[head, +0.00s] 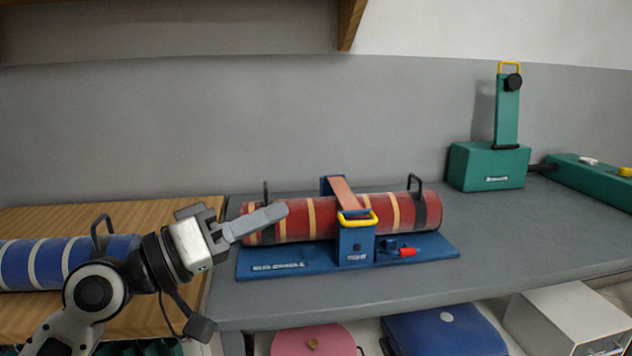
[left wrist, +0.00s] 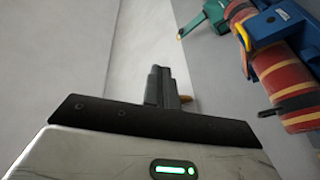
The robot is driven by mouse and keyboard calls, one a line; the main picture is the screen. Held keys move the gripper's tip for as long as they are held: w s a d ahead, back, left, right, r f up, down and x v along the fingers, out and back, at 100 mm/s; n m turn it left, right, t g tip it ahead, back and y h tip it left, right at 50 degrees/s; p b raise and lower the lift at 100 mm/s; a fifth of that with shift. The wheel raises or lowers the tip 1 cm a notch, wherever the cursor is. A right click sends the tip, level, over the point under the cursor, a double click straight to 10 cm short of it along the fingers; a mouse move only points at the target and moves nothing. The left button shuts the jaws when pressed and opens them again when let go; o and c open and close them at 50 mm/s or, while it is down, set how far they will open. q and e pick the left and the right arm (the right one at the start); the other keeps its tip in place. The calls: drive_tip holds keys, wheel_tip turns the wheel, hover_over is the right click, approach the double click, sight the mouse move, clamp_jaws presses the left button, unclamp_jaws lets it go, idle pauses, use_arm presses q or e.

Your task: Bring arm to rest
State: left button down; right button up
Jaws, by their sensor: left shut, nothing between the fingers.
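My left gripper (head: 262,220) comes in from the left in the head view. Its fingers are together with nothing between them, and they point right, in front of the left end of a red striped cylinder (head: 322,218). In the left wrist view the closed fingers (left wrist: 160,85) stand before the grey wall, apart from the red cylinder (left wrist: 272,70) at the right. Whether the fingers touch the cylinder in the head view is hard to tell. My right gripper is in neither view.
The red cylinder lies in a blue clamp stand (head: 430,245) on the grey counter (head: 540,235). A blue striped cylinder (head: 45,262) lies on a wooden surface (head: 150,215) at left. A green device (head: 488,165) stands at the back right. A wooden shelf (head: 180,18) hangs above.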

use_arm(q)
wheel_tip(320, 180, down, 16)
drive_tip(key=s+a+n+t+y+p, duration=0.2)
drive_tip(key=n+t+y+p, duration=0.15)
drive_tip(key=y, duration=0.35)
drive_tip(key=s+a+f+m+g+y+p, duration=0.1)
drive_tip(key=s+a+f+y+p, duration=0.1)
drive_tip(key=s+f, duration=0.5)
drive_tip(key=s+a+f+g+y+p, duration=0.2)
drive_tip(key=s+a+f+y, duration=0.1)
drive_tip(key=s+f, duration=0.5)
drive_tip(key=shift+a+m+y, duration=0.25)
drive_tip(key=shift+m+y, duration=0.1)
drive_tip(key=shift+y, duration=0.55)
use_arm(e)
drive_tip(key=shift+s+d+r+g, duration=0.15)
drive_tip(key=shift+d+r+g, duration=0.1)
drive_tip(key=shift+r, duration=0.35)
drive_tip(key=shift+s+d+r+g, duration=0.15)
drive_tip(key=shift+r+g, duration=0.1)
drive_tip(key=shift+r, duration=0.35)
use_arm(q)
drive_tip(key=shift+s, duration=0.1)
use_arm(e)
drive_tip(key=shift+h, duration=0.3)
